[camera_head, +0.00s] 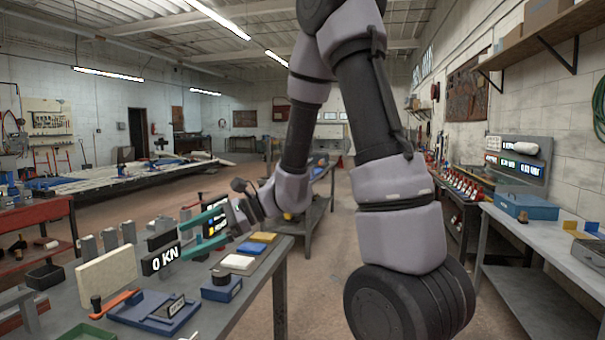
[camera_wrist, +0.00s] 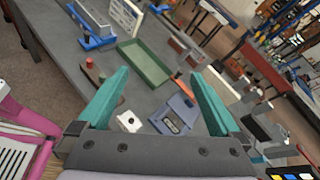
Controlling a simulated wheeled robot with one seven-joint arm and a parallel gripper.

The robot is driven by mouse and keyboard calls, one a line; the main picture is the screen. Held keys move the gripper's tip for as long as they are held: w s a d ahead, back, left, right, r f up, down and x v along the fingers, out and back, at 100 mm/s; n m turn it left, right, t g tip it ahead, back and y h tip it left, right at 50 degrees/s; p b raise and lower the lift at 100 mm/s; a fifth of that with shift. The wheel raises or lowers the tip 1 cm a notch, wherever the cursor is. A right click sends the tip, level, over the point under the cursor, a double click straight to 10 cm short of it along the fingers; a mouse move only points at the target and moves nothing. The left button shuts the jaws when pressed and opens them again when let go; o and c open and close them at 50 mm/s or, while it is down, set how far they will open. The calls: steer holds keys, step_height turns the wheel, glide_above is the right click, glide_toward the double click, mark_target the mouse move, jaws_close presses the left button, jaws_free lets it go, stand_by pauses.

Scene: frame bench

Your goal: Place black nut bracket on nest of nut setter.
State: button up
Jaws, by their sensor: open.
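My gripper (camera_head: 184,238) has two teal fingers, spread apart with nothing between them. In the wrist view its fingers (camera_wrist: 158,76) hang over the grey bench, with a green tray and a blue unit beyond and between them. A black display reading "0 KN" (camera_head: 160,260) stands at the bench, just left of the fingertips; I cannot tell whether it belongs to the nut setter. I cannot make out the black nut bracket or the nest with certainty.
A green tray (camera_wrist: 145,60) lies in the wrist view. Floor is free right of the bench.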

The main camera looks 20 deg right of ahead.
steer(key=s+d+r+n+t+h, duration=0.2)
steer(key=s+d+r+n+h, duration=0.1)
steer(key=d, duration=0.4)
steer(key=s+d+r+n+t+h, duration=0.1)
steer(key=s+d+r+n+h, duration=0.3)
steer(key=d+r, duration=0.2)
steer(key=s+d+r+n+t+h, duration=0.2)
steer(key=s+d+r+n+h, duration=0.1)
steer(key=d, duration=0.5)
step_height(320, 180, up, 2)
steer(key=shift+s+r+n+t+h, duration=0.35)
steer(key=shift+s+h, duration=0.2)
steer(key=shift+h, duration=0.25)
steer(key=shift+f, duration=0.1)
